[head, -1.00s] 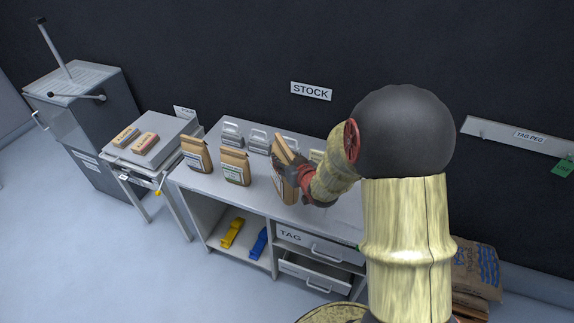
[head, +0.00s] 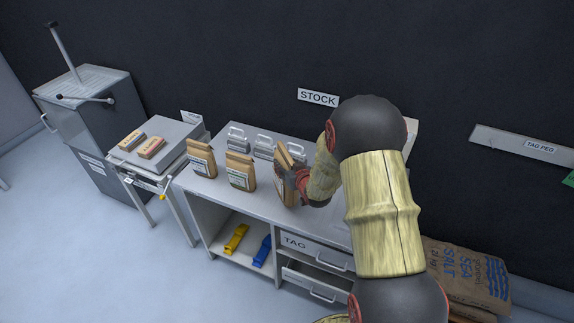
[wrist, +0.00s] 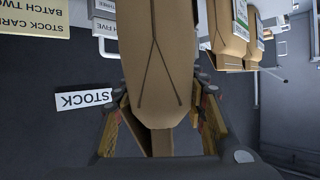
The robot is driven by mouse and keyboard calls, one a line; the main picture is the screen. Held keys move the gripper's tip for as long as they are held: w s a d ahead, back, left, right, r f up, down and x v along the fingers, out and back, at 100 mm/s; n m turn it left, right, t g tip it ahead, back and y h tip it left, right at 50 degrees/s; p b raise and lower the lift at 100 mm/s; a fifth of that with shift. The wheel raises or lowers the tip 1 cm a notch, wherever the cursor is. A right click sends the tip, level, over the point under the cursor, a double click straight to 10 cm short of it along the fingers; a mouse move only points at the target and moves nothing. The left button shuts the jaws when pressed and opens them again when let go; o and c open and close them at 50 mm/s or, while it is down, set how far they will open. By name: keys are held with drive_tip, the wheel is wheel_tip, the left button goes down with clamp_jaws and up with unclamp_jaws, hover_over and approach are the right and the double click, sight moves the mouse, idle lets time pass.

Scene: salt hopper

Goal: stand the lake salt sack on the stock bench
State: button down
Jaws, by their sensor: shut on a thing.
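My gripper (head: 294,173) is shut on a brown paper sack (head: 285,189) over the middle of the stock bench (head: 265,193).
A STOCK sign (head: 318,98) is on the wall. Below are yellow (head: 236,239) and blue (head: 262,251) items and an open drawer (head: 312,280). A side table (head: 185,130) stands left; sea salt sacks (head: 465,270) lie right.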

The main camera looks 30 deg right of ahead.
drive_tip(key=shift+w+f, duration=0.15)
drive_tip(key=shift+f, duration=0.95)
drive_tip(key=c, duration=1.5)
unclamp_jaws()
drive_tip(key=shift+s+f+b, duration=0.25)
drive_tip(key=shift+f+b, duration=0.05)
drive_tip(key=shift+f, duration=0.1)
drive_tip(key=o, duration=0.4)
drive_tip(key=shift+o, duration=0.2)
